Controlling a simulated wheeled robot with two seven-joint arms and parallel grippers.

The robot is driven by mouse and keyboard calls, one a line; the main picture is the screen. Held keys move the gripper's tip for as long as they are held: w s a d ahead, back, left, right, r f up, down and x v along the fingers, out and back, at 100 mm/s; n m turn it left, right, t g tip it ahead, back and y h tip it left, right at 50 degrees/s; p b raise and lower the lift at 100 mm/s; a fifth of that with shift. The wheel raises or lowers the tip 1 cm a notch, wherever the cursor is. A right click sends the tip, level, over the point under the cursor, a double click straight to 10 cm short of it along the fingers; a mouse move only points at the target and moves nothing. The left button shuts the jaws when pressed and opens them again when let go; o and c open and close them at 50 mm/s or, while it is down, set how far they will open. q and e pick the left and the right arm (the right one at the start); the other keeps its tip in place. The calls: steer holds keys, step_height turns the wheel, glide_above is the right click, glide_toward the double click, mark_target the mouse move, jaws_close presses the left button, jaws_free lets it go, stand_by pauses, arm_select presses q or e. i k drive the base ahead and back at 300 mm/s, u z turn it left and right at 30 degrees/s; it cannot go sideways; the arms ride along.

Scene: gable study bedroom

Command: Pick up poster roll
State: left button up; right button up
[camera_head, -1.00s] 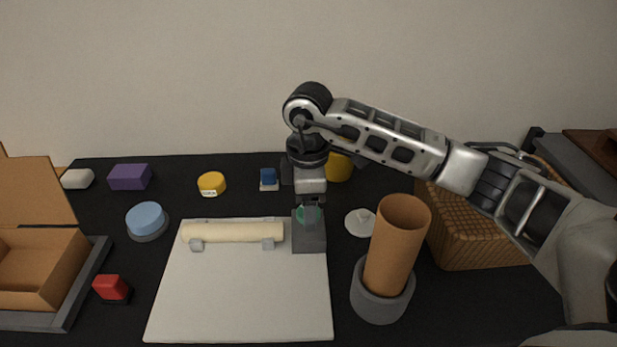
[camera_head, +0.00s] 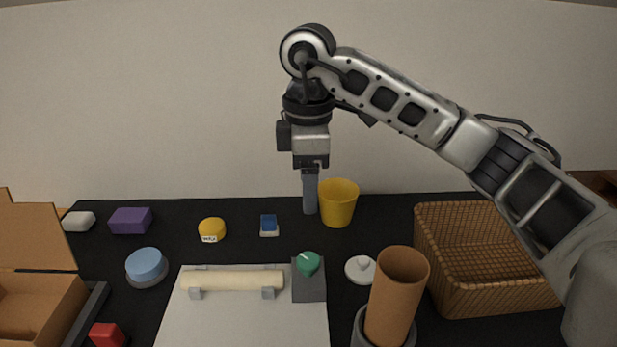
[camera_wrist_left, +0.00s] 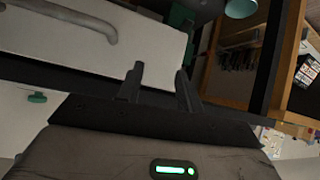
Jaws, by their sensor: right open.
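The poster roll (camera_head: 232,281) is a long cream cylinder. It lies level across two small grey supports at the back of a white board (camera_head: 240,325) on the black table. My right gripper (camera_head: 310,206) is open and points down, seen nearly edge-on. It is above and behind the roll's right end, in front of or beside a yellow cup, apart from the roll. My left gripper is out of the head view; in the left wrist view its two fingers (camera_wrist_left: 158,88) stand apart with nothing between them.
A green-topped piece (camera_head: 308,263) sits on a grey block (camera_head: 309,288) by the roll's right end. Nearby are a white lid (camera_head: 360,269), a brown tube (camera_head: 397,290) in a grey holder, the yellow cup (camera_head: 339,205) and a wicker basket (camera_head: 480,296). An open cardboard box (camera_head: 30,312) is at left.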

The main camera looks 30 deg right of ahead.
mark_target(245, 280)
steer(key=k, duration=1)
